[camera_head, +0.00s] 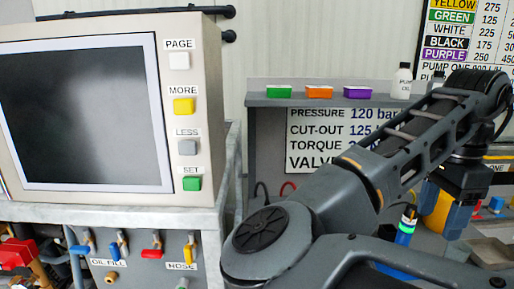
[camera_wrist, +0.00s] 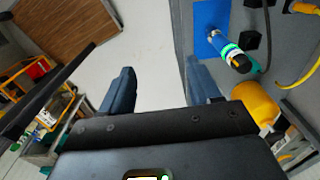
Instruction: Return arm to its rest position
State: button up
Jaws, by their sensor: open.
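My arm (camera_head: 345,195) reaches across the right half of the head view, bent at its far end so that the wrist hangs down. My gripper (camera_head: 441,224) is at the right, in front of a yellow rounded part (camera_head: 436,208). In the wrist view, the two blue fingers of my gripper (camera_wrist: 160,88) stand wide apart, with only pale floor between them. It is open and empty. A bottle-like object with green and blue bands (camera_head: 405,230) stands near the gripper; it also shows in the wrist view (camera_wrist: 228,50), beside the right finger and apart from it.
A monitor panel (camera_head: 195,110) with PAGE, MORE, LESS and SET buttons stands at the left. Green, orange and purple blocks (camera_head: 318,92) and a white pump oil bottle (camera_head: 402,80) sit on a grey shelf (camera_head: 262,100). A yellow part (camera_wrist: 257,100) lies right of the gripper. Floor (camera_wrist: 150,45) is clear.

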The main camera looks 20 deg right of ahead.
jog(key=s+d+f+n+h, duration=0.1)
jog(key=s+d+n+h, duration=0.25)
jog(key=d+h, duration=0.9)
jog(key=s+a+f+n+t+y, duration=0.3)
jog(key=a+f+n+t, duration=0.45)
jog(key=n, duration=0.25)
jog(key=s+a+f+n+t+y, duration=0.4)
jog(key=a+f+n+t, duration=0.3)
jog(key=a+n, duration=0.2)
jog(key=s+a+m+y, duration=0.1)
jog(key=s+a+y, duration=0.4)
jog(key=s+a, duration=1.1)
jog(key=s+r, duration=0.1)
jog(key=s, duration=0.2)
jog(key=shift+s+a+y, duration=0.15)
jog(key=shift+a+y, duration=0.1)
jog(key=shift+y, duration=0.1)
